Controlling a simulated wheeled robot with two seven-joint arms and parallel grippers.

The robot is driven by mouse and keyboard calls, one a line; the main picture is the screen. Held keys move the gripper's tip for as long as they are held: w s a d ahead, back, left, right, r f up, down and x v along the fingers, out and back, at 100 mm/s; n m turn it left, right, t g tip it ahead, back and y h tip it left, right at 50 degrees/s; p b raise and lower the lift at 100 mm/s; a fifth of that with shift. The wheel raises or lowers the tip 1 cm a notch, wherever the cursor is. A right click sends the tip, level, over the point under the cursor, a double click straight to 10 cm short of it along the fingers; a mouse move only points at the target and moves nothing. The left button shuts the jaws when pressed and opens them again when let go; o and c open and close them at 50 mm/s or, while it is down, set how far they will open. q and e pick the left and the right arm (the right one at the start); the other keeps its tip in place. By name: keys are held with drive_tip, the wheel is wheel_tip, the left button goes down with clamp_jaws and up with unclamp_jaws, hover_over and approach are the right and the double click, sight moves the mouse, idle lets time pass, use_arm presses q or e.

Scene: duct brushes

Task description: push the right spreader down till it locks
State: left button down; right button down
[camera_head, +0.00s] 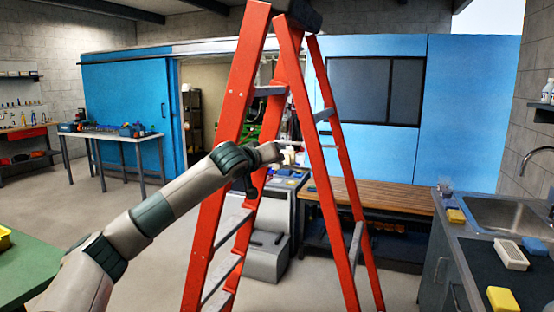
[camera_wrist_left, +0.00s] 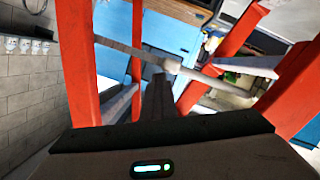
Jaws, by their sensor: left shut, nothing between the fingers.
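A tall red stepladder (camera_head: 335,190) stands open in the middle of the head view, with grey steps on one side and grey crossbars on the other. In the left wrist view, a thin grey spreader bar (camera_wrist_left: 122,47) runs between red rails, with a thicker middle joint. It looks nearly straight there; I cannot tell whether it is locked. My left gripper (camera_head: 270,153) reaches between the ladder's rails. Its dark shut fingers (camera_wrist_left: 158,84) point at the bar's middle joint; whether they touch it is unclear. My right gripper is out of view.
A wooden-topped bench (camera_head: 375,195) stands behind the ladder, and a sink counter (camera_head: 455,245) is at the right. A white worktable (camera_head: 110,136) stands at the back left. A green surface (camera_head: 30,265) is at the near left. Open floor lies left of the ladder.

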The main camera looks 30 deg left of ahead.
use_arm(q)
drive_tip(key=shift+d+f, duration=0.1)
drive_tip(key=shift+f, duration=0.3)
